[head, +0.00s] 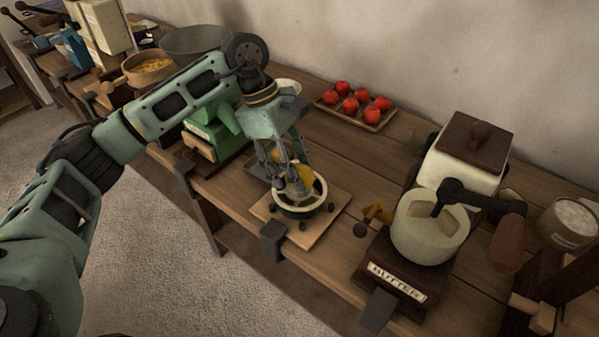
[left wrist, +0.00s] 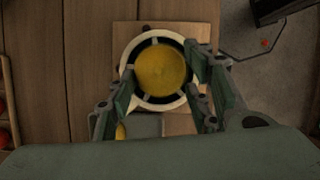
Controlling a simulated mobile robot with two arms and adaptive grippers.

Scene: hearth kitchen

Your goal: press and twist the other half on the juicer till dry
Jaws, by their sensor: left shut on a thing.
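The juicer (head: 321,190) is a white-rimmed round bowl on small dark feet, standing on a light wooden board (head: 328,226). My left gripper (head: 291,184) points down into it, shut on a yellow citrus half (head: 304,175). In the left wrist view the half (left wrist: 161,70) sits in the middle of the juicer's ring (left wrist: 156,36), between the two fingers. The half hides the juicer's centre, so I cannot see its cut face or any juice. Another yellow piece (left wrist: 120,131) shows partly beside the left finger. My right gripper is not in view.
A tray of red fruit (head: 362,118) lies at the back. A green device (head: 212,132) stands left of the juicer. To the right is a cream crock with a crank (head: 428,232) on a base labelled butter. A dark clamp (head: 271,240) sits at the front edge.

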